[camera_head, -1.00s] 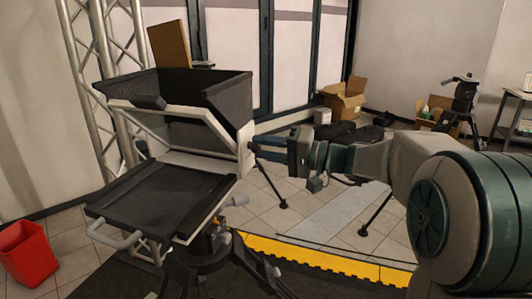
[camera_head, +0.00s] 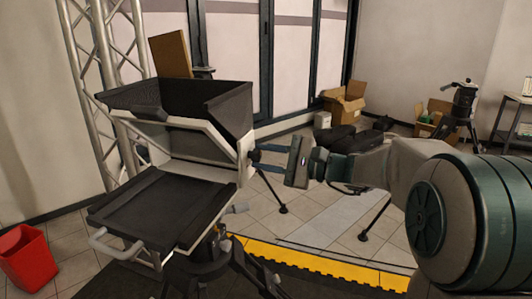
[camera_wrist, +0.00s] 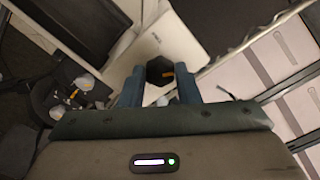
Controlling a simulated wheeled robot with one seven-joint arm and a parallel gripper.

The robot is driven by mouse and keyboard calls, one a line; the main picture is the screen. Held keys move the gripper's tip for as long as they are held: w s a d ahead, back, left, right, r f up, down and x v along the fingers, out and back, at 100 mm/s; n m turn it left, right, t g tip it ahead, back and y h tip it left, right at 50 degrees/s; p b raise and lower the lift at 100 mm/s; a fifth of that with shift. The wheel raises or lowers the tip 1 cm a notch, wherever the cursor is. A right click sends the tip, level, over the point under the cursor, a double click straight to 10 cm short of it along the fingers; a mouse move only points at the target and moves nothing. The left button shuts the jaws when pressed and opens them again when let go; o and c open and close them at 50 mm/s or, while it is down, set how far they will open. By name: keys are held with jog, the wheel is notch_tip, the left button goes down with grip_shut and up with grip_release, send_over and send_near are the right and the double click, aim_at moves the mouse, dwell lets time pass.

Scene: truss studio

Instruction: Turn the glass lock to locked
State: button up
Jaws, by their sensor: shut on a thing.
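The glass lock is a black faceted knob (camera_wrist: 160,70) with a small orange mark, on the pale side plate of a teleprompter (camera_head: 190,147). In the head view the knob (camera_head: 253,156) is small and partly hidden by my fingers. My gripper (camera_wrist: 160,86) has one blue-grey finger on each side of the knob and is shut on it. In the head view my gripper (camera_head: 259,160) reaches in from the right, against the side of the teleprompter. The orange mark lies toward the right finger in the wrist view.
The teleprompter has a black hood (camera_head: 190,105) and a flat black tray (camera_head: 150,208), on a tripod (camera_head: 205,262). A truss (camera_head: 105,80) stands behind it, and a red bin (camera_head: 27,258) at lower left. Cardboard boxes (camera_head: 345,103) lie farther back. Tiled floor is open behind my arm.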

jog(key=shift+m+p, duration=0.8)
jog(key=shift+m, duration=0.8)
jog(key=o, duration=1)
jog(key=shift+c, duration=0.2)
jog(key=shift+d, duration=0.15)
jog(key=b+v, duration=0.2)
jog(key=v, duration=1.1)
jog(key=shift+d+b, duration=0.3)
